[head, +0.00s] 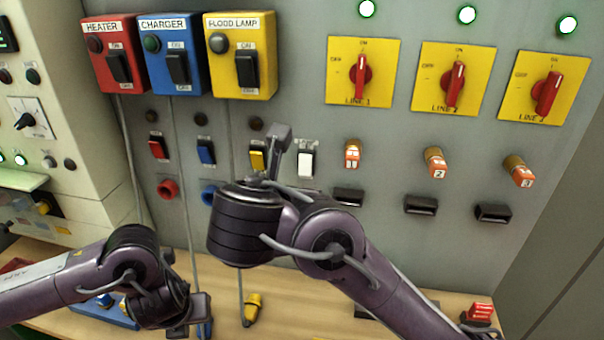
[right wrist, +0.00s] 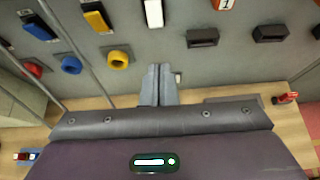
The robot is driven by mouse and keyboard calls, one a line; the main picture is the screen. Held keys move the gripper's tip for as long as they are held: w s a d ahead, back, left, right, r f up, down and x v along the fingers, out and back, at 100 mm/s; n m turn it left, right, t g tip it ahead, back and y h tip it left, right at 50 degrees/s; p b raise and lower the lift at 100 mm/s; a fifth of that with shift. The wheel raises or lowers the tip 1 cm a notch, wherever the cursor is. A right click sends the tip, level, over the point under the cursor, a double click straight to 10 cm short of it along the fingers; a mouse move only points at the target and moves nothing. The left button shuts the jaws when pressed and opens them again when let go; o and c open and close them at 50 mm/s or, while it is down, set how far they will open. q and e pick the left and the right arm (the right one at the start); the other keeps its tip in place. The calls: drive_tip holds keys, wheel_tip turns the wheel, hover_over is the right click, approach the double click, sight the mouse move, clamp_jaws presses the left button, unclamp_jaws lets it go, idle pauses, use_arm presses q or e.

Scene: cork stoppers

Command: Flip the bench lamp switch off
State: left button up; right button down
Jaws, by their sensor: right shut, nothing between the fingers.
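No label reading bench lamp is legible. A white rocker switch (head: 305,164) with a small unreadable label above it sits on the grey panel, right of the yellow rocker (head: 257,160). The white switch also shows at the top of the right wrist view (right wrist: 153,12). My right gripper (head: 281,132) is shut and empty, just left of the white switch and partly over the yellow rocker. In the right wrist view its fingers (right wrist: 158,70) point up toward the white switch, with a visible gap. My left gripper (head: 200,312) is low at the bench; its fingers are not clear.
Boxes marked HEATER (head: 113,57), CHARGER (head: 172,55) and FLOOD LAMP (head: 240,55) hang above, with cables running down. Red rotary switches (head: 361,77) and numbered orange-tipped pegs (head: 352,154) are to the right. A yellow plug (head: 252,308) lies on the wooden bench.

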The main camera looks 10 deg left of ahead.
sight(306, 172)
drive_tip(key=shift+s+a+r, duration=0.1)
drive_tip(key=shift+s+r, duration=0.25)
drive_tip(key=shift+r, duration=0.3)
drive_tip(key=x, duration=0.9)
drive_tip(key=r+x, duration=0.1)
drive_tip(key=x, duration=0.4)
drive_tip(key=shift+w+r, duration=0.1)
drive_tip(key=shift+w, duration=0.25)
